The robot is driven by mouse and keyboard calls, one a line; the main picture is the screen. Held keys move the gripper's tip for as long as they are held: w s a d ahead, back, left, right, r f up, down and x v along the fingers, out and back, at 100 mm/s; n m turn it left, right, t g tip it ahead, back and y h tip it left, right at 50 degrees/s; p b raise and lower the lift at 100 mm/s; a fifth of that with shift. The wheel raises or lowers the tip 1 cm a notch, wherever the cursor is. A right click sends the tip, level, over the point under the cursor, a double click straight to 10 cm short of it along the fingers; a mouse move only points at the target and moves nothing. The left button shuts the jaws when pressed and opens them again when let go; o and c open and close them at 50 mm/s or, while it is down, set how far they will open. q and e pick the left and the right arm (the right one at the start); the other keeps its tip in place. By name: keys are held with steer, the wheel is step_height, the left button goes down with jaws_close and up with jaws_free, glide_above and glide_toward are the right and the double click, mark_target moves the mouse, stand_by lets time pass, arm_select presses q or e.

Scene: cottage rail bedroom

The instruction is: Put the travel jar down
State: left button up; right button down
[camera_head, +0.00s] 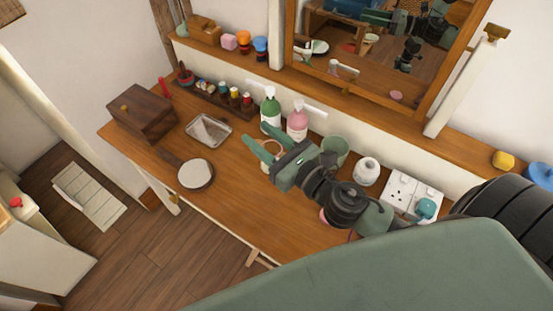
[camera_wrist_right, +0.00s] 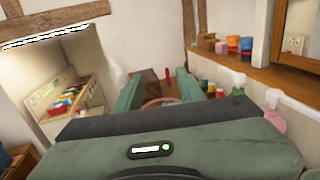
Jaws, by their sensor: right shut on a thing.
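My right gripper (camera_head: 263,146) reaches over the wooden dressing table from the right. Its two green fingers are shut on the travel jar (camera_head: 271,158), a small pale jar with a tan rim, mostly hidden by the fingers. In the right wrist view the jar's rim (camera_wrist_right: 160,102) shows as a tan arc between the fingers (camera_wrist_right: 160,92). Whether the jar touches the table top (camera_head: 232,205) I cannot tell. My left gripper is not in view.
A green bottle (camera_head: 270,112) and a pink bottle (camera_head: 297,124) stand just behind the gripper. A metal tray (camera_head: 209,131), a round hand mirror (camera_head: 195,174) and a wooden box (camera_head: 143,110) lie to the left. The front middle of the table is clear.

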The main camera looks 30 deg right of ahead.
steer(key=w+d+r+n+y, duration=0.1)
steer(key=w+d+r, duration=0.1)
steer(key=w+d, duration=0.8)
steer(key=shift+g, duration=0.3)
steer(key=shift+w+a+f+b, duration=0.25)
steer(key=shift+f+b, duration=0.35)
steer(key=shift+f, duration=2.6)
steer(key=shift+w+a+f+b, duration=0.2)
steer(key=shift+f+b, duration=0.4)
steer(key=shift+f, duration=2.65)
steer(key=shift+w+a+f+b, duration=0.2)
steer(key=shift+f+b, duration=0.4)
steer(key=shift+f, duration=2.6)
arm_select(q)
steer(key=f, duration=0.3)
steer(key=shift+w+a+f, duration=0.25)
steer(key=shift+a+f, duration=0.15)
arm_select(e)
steer(key=shift+f, duration=0.1)
steer(key=c, duration=0.9)
jaws_free()
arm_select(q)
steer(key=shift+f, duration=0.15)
arm_select(e)
steer(key=shift+o, duration=0.2)
